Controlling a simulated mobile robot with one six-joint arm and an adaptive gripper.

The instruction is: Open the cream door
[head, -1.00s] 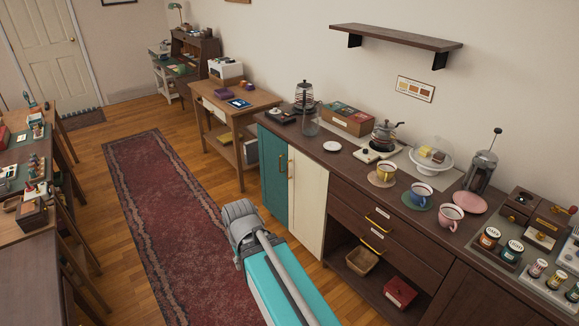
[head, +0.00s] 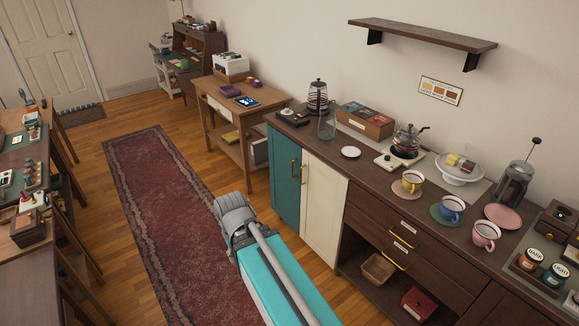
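The cream door (head: 323,208) is the right one of two doors at the left end of the dark wooden sideboard. It looks shut, flush with the front. A brass handle (head: 303,175) runs upright near its left edge. The teal door (head: 284,178) beside it, on the left, is also shut and has its own brass handle. My arm, grey and teal, reaches up from the bottom middle of the head view, to the left of and apart from the cream door. My gripper's fingers do not show.
The sideboard top (head: 343,166) carries a kettle, cups and jars. Drawers (head: 378,238) and an open shelf with a basket (head: 378,268) lie right of the cream door. A wooden side table (head: 266,108) stands beyond. A red runner rug (head: 165,210) covers clear floor at left.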

